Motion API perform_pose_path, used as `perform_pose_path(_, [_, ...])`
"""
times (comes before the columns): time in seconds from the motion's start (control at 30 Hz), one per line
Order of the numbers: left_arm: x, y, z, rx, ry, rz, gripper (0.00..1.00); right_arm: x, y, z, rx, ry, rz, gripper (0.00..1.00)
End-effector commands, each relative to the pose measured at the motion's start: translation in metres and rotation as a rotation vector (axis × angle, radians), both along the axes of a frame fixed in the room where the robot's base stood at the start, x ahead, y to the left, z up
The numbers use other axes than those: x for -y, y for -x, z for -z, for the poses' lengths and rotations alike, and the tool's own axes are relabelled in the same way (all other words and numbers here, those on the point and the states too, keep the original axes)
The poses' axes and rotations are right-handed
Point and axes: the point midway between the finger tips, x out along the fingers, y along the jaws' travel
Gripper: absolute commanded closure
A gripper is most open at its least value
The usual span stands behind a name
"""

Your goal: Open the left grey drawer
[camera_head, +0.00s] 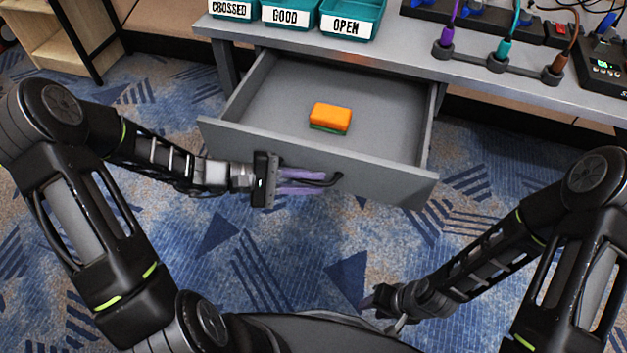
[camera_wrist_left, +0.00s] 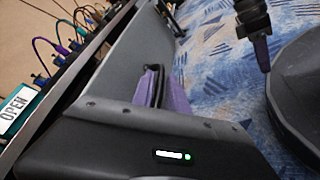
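The grey drawer (camera_head: 390,175) is pulled well out from under the grey table, its inside in view. An orange sponge with a green underside (camera_head: 330,117) lies in it. The dark drawer handle (camera_head: 335,180) is on its front face; it also shows in the left wrist view (camera_wrist_left: 155,82). My left gripper (camera_head: 308,181) has its purple fingers on either side of the handle, closed on it; the fingers show in the left wrist view (camera_wrist_left: 165,92). My right gripper (camera_head: 378,299) hangs low above the floor, away from the drawer; its fingers are too small to judge.
Teal bins labelled CROSSED (camera_head: 231,9), GOOD (camera_head: 287,14) and OPEN (camera_head: 350,19) stand on the table (camera_head: 400,59). Cables in a holder (camera_head: 500,61) and a black device (camera_head: 607,75) are at right. A wooden shelf (camera_head: 75,50) stands far left. The carpet before the drawer is clear.

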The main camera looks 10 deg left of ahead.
Motion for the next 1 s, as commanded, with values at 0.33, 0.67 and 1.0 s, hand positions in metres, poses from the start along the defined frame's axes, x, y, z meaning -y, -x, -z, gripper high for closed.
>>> perform_pose_path(0.33, [-0.05,0.017,-0.013,-0.001,-0.002,-0.003,0.81,0.0,0.0,-0.008,0.0,0.0,-0.001,0.64])
perform_pose_path(0.67, [-0.066,0.024,-0.017,-0.002,-0.001,-0.001,0.81,0.0,0.0,-0.008,0.0,0.0,-0.001,0.64])
perform_pose_path(1.0, [-0.065,0.024,-0.017,-0.002,-0.001,-0.001,0.81,0.0,0.0,-0.008,0.0,0.0,-0.001,0.64])
